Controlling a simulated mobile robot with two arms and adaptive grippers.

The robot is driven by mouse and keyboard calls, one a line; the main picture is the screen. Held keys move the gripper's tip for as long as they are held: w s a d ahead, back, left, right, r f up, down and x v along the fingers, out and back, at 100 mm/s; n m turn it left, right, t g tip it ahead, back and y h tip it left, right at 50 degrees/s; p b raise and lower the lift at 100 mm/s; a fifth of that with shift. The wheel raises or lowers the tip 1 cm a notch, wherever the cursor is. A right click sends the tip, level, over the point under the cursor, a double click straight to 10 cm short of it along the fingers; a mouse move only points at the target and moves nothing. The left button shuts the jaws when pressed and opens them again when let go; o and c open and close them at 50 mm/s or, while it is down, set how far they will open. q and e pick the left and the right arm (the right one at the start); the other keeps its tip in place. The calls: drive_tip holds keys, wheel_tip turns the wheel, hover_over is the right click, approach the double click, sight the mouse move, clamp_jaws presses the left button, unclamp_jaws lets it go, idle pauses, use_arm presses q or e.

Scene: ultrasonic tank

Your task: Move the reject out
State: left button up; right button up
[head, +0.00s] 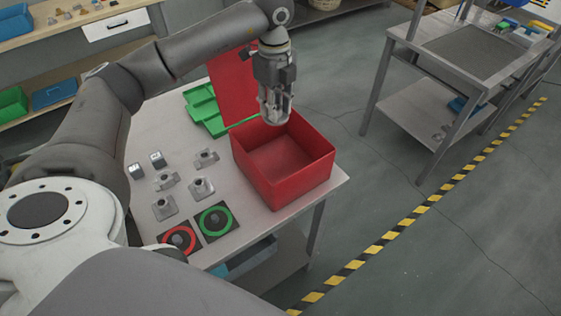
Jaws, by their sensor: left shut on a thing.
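My left gripper (275,112) points down over the back part of the open red box (305,182). It is shut on a small grey metal part (275,118), mostly hidden between the fingers. A red ring marker (179,240) and a green ring marker (215,220) lie near the front edge. My right gripper is not in view.
The box stands at the right edge of the grey table (240,237). A green tray (207,108) lies behind it, left of the lid. A metal workbench (465,55) stands apart at the right, beyond open floor.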

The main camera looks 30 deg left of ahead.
use_arm(q)
drive_tip(key=shift+f, duration=0.75)
drive_tip(key=o, duration=1.1)
drive_tip(key=shift+o, duration=0.2)
wheel_tip(320, 180, up, 12)
drive_tip(key=shift+f, duration=0.1)
